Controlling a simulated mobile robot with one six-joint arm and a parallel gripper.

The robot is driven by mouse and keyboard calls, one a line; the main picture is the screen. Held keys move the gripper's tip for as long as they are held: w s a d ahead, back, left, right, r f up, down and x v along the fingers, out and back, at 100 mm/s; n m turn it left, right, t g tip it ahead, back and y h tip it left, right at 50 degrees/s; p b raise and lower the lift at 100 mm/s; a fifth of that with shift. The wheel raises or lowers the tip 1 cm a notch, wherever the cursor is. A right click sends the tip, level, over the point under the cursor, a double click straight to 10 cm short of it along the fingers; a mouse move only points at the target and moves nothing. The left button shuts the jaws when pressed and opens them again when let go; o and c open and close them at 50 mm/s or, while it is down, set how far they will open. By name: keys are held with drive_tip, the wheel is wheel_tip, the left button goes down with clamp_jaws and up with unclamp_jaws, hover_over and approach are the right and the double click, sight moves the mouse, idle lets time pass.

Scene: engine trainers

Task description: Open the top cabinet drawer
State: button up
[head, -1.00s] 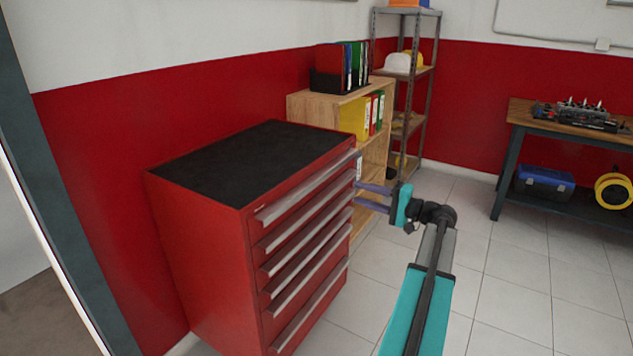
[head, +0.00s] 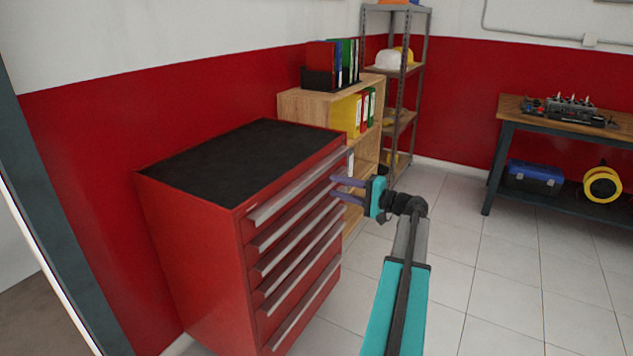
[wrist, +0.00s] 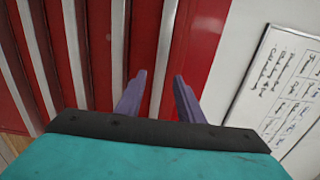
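The red cabinet (head: 190,235) with a black top stands left of centre in the head view. Its drawers look shut, each with a long silver handle. The top drawer's handle (head: 300,187) runs just under the top edge. My gripper (head: 334,187) is at the right end of the cabinet front, its purple fingers pointing at the drawers. In the wrist view my gripper (wrist: 158,78) is open, fingers apart and empty. The rightmost handle strip (wrist: 166,50), which looks like the top one, runs between the fingertips in that view; I cannot tell whether they touch it.
A wooden shelf (head: 298,104) with binders stands behind the cabinet, next to a metal rack (head: 421,75). A workbench (head: 510,125) is at the far right. The tiled floor (head: 480,280) in front is clear. A whiteboard (wrist: 285,85) shows in the wrist view.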

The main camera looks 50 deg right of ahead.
sight(313, 180)
drive_tip(key=x, duration=0.8)
drive_tip(key=shift+w+p, duration=0.1)
drive_tip(key=shift+p, duration=0.2)
clamp_jaws()
